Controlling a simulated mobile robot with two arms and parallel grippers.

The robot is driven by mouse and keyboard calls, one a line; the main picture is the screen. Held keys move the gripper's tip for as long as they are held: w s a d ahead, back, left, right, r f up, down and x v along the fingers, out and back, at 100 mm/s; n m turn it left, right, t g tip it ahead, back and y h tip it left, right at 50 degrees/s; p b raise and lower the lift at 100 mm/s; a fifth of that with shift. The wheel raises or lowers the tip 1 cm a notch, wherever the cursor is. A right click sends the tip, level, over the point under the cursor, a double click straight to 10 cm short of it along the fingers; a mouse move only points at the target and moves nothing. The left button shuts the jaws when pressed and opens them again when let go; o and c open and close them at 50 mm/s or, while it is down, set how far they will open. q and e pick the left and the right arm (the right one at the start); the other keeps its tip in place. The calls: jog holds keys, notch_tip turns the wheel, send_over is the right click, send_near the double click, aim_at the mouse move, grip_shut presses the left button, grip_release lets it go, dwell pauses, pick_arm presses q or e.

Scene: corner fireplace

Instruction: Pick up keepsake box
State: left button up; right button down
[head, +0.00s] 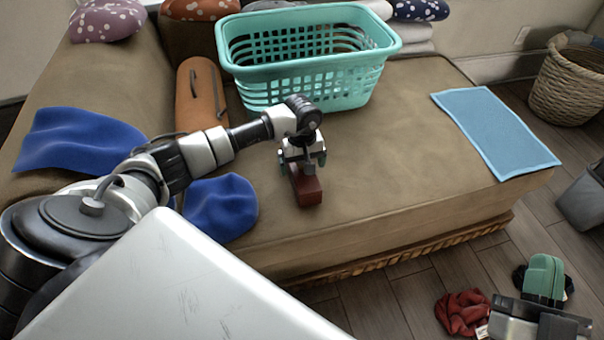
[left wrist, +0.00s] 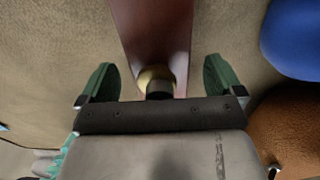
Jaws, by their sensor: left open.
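The keepsake box (head: 308,190) is a small dark red-brown box on the brown sofa seat, below the teal basket. My left gripper (head: 303,161) is right over its far end, pointing down. In the left wrist view the box (left wrist: 155,40) runs between the two green fingers of my left gripper (left wrist: 160,80), with a visible gap on each side. A round brass-coloured part shows at its near end. My right gripper (head: 544,280) is at the lower right above the floor; its green finger shows, but its opening is unclear.
A teal laundry basket (head: 300,71) stands behind the box. An orange-brown case (head: 201,95) and blue cloths (head: 80,140) lie to the left. A light blue mat (head: 495,132) lies on the right of the seat. A red cloth (head: 462,312) lies on the floor.

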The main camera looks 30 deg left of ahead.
pick_arm(q)
jog(key=shift+c, duration=0.2)
jog(key=c, duration=1.2)
jog(key=shift+r, duration=0.15)
